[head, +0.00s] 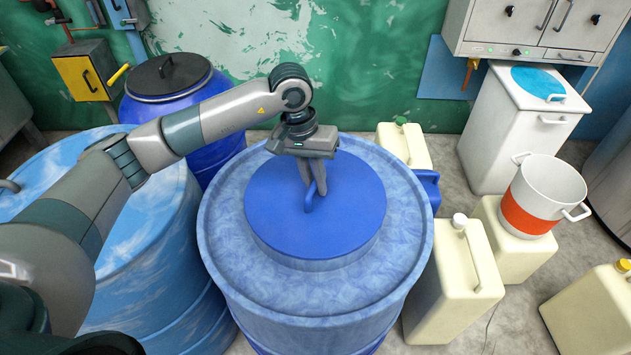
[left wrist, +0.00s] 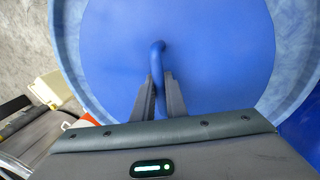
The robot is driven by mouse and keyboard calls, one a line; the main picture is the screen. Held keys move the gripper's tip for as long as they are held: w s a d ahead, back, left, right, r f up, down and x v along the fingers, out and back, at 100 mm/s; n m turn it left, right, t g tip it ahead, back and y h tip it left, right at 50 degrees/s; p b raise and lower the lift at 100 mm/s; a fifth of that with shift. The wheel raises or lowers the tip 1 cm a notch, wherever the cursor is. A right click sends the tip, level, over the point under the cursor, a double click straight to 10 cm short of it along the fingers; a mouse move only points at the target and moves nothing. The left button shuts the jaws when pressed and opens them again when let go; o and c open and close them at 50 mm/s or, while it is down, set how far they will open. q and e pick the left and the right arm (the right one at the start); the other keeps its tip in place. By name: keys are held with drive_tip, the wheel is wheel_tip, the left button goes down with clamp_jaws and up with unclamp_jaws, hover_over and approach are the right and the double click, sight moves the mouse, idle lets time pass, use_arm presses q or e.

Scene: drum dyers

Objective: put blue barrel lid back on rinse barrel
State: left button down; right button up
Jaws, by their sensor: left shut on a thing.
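The blue barrel lid (head: 346,222) is a smooth round disc with a bent blue handle (head: 310,197). It sits over the top of the rinse barrel (head: 300,320), a light blue mottled barrel, in the middle of the head view. A raised side shows under the lid's front edge; I cannot tell whether the lid is fully seated. My left gripper (head: 312,185) points down and is shut on the handle. In the left wrist view the handle (left wrist: 157,58) rises between the two fingers (left wrist: 161,95) and the lid (left wrist: 210,50) fills the middle. My right gripper is not in view.
Another blue barrel (head: 150,240) stands at left under my arm, and a dark-lidded blue barrel (head: 170,85) stands behind it. Cream jerrycans (head: 452,285) stand close on the right, with a white pot (head: 545,190) on one. A white cabinet (head: 510,135) is at back right.

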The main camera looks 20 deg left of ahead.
use_arm(q)
drive_tip(key=shift+f+b, duration=0.15)
drive_tip(key=shift+b, duration=0.3)
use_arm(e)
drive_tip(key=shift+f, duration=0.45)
use_arm(q)
drive_tip(key=shift+s+a+f+b, duration=0.15)
drive_tip(key=shift+s+f+b, duration=0.05)
drive_tip(key=shift+b, duration=0.2)
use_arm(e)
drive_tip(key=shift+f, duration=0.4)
